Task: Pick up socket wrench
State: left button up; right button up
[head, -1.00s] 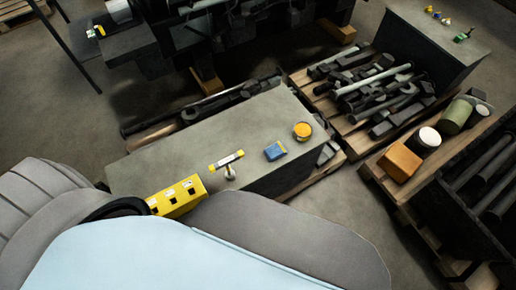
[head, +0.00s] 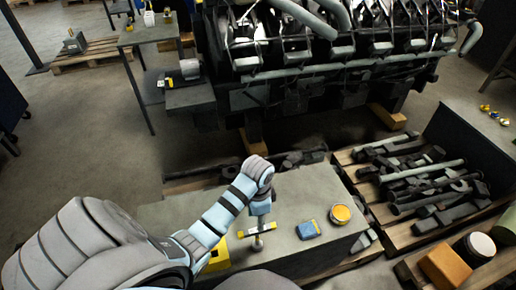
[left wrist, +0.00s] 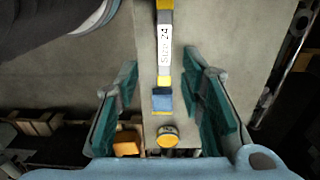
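The socket wrench (head: 257,230) is a T-shaped tool with a yellow and grey bar and a white label. It is on the grey bench top (head: 312,190). In the left wrist view the wrench (left wrist: 165,45) shows at the top centre, its label reading "Size 24". My left gripper (head: 262,209) points down just above the wrench in the head view. In the left wrist view its two fingers are wide apart, with the bar showing in line with the gap between them. Nothing is held. Whether a finger touches the wrench cannot be told. My right gripper is not in view.
A blue packet (head: 308,229) and a round orange-topped tin (head: 341,214) are right of the wrench. A yellow box (head: 218,256) is partly hidden behind my left arm. A pallet of metal parts (head: 420,185) stands to the right. A large engine (head: 330,60) is behind the bench.

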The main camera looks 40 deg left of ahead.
aim_at(257, 235)
pick_arm(q)
jog(key=f+b, duration=0.1)
jog(key=f, duration=0.3)
jog(key=f+b, duration=0.2)
jog(key=f, duration=0.3)
jog(key=f+b, duration=0.1)
jog(key=f, duration=0.4)
jog(key=shift+w+a+b, duration=0.15)
jog(key=shift+a+b, duration=0.1)
jog(key=shift+b, duration=0.15)
jog(key=shift+r, duration=0.1)
grip_shut()
